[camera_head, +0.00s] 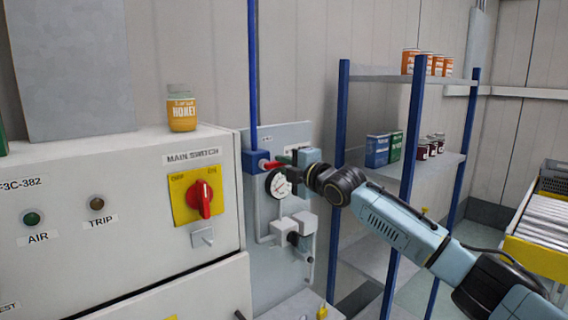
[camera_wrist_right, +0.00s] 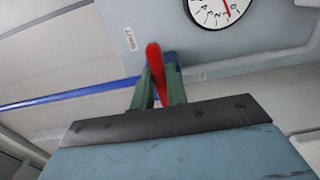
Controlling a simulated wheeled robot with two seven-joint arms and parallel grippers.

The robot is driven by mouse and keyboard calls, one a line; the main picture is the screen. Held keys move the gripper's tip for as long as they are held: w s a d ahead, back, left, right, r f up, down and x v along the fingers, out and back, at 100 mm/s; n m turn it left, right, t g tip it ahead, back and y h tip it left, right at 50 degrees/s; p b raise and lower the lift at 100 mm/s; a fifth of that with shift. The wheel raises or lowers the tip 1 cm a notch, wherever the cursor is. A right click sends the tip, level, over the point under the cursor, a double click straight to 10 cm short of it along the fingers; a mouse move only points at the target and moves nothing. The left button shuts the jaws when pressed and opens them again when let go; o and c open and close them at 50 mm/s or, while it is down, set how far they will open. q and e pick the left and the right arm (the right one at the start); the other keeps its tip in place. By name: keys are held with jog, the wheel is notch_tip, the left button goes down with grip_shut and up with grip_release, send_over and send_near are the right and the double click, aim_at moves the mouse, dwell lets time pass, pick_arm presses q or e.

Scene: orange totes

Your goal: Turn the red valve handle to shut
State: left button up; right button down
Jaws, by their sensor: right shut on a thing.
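The red valve handle (camera_head: 272,165) sticks out to the right from a blue valve body (camera_head: 253,161) at the foot of a blue vertical pipe (camera_head: 252,70). My right gripper (camera_head: 288,166) reaches it from the right, its fingers at the handle. In the right wrist view the red handle (camera_wrist_right: 155,62) lies between the two green fingers of my right gripper (camera_wrist_right: 160,85), which is shut on it. The fingers and wrist hide part of the handle in the head view. My left gripper is in neither view.
A round gauge (camera_head: 279,185) sits just below the handle on a grey panel (camera_head: 262,270). Left is a cabinet with a red main switch (camera_head: 199,199) on yellow; a honey jar (camera_head: 181,110) stands on top. A blue-post shelf (camera_head: 408,150) stands behind my right arm.

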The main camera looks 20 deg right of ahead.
dwell(0.3)
jog(key=c, duration=1.4)
grip_release()
jog(key=shift+s, duration=0.1)
jog(key=b+v, duration=0.3)
jog(key=v, duration=1)
jog(key=shift+s, duration=0.1)
